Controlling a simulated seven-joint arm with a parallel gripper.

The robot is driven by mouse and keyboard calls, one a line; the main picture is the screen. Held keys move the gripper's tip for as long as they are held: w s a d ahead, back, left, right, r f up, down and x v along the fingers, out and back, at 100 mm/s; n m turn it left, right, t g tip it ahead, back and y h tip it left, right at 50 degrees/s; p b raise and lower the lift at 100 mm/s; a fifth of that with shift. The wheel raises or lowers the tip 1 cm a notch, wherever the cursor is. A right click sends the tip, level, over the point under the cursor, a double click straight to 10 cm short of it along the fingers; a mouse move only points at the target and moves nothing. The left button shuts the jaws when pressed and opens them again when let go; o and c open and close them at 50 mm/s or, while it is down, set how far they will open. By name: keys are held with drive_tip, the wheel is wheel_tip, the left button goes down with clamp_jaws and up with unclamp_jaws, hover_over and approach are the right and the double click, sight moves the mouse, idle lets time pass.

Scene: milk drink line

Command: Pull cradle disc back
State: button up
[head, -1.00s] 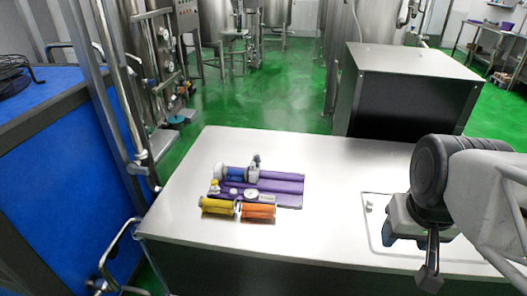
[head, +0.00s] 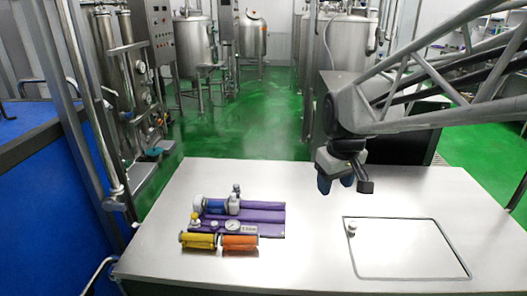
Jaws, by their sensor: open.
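A purple cradle (head: 262,215) with long grooves lies on the left half of the steel table. A blue and white cylinder (head: 215,206) lies in its back left part, with a small upright grey fitting (head: 236,192) at its right end. A round white gauge (head: 232,226) faces up near the cradle's front. I cannot tell which small part is the disc. My gripper (head: 345,187) is open and empty, in the air to the right of the cradle and well apart from it, its fingers pointing down.
A yellow cylinder (head: 198,241) and an orange cylinder (head: 240,243) lie end to end along the cradle's front. The steel table (head: 310,200) is clear between cradle and hatch.

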drive_tip(key=w+a+f+n, duration=0.3)
drive_tip(key=w+a, duration=0.3)
drive_tip(key=w, duration=0.5)
drive_tip(key=n+g, duration=0.2)
drive_tip(key=n, duration=0.7)
hover_over(233, 194)
drive_tip(key=f, duration=2.3)
drive_tip(key=shift+s+d+f, duration=0.2)
drive_tip(key=shift+f, duration=0.2)
drive_tip(key=shift+w+a+f+n, duration=0.1)
drive_tip(key=shift+a+f+n, duration=0.15)
drive_tip(key=shift+n, duration=0.05)
drive_tip(key=shift+f, duration=0.15)
drive_tip(key=shift+f, duration=3.75)
clamp_jaws()
